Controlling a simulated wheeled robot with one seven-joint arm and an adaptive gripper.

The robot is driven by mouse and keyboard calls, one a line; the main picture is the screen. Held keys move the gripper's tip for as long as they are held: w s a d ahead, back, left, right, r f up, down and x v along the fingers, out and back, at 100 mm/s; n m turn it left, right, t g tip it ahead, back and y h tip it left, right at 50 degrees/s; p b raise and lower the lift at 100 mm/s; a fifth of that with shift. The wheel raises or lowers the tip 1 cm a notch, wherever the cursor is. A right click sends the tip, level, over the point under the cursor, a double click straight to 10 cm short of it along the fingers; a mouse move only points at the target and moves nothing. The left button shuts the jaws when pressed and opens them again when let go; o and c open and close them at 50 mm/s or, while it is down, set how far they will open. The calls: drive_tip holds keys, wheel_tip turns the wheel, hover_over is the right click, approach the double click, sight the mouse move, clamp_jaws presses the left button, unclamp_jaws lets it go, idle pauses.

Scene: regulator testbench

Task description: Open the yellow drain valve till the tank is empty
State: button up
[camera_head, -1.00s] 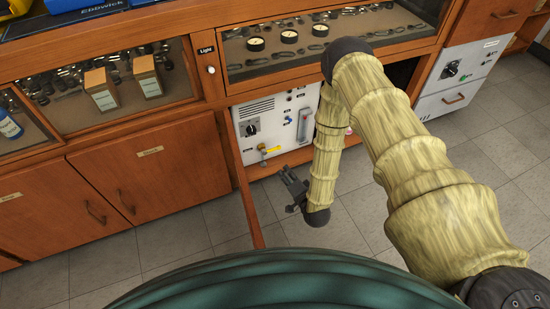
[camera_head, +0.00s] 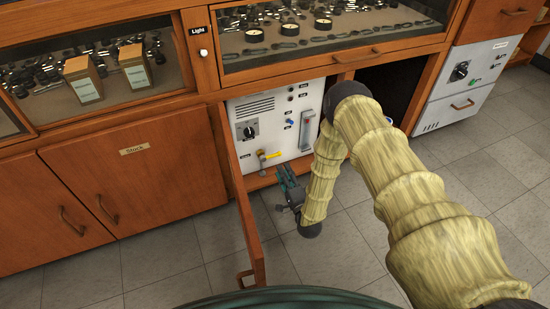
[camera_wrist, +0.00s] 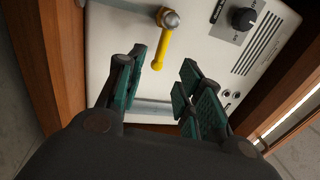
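The yellow drain valve (camera_head: 272,155) sits low on a white panel (camera_head: 262,113) inside the open cupboard. In the wrist view its yellow lever (camera_wrist: 161,50) hangs from a grey metal pivot and slants slightly down-left. My gripper (camera_head: 284,168) is just below and right of the valve in the head view. In the wrist view my gripper (camera_wrist: 162,64) is open and empty, with the lever's end appearing between its fingertips; contact cannot be told. A clear upright tube (camera_head: 306,128) is on the panel's right; its liquid level is too small to read.
A black dial (camera_head: 249,131) is on the panel's left; it also shows in the wrist view (camera_wrist: 243,19). The open wooden door (camera_head: 246,220) stands left of my gripper. Wooden cupboard walls flank the panel in the wrist view. The tiled floor in front is clear.

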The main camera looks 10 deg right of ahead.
sight(275, 154)
drive_tip(key=b+x, duration=0.3)
drive_tip(key=x, duration=0.5)
drive_tip(key=shift+w+a+r, duration=0.1)
drive_tip(key=shift+w, duration=0.3)
clamp_jaws()
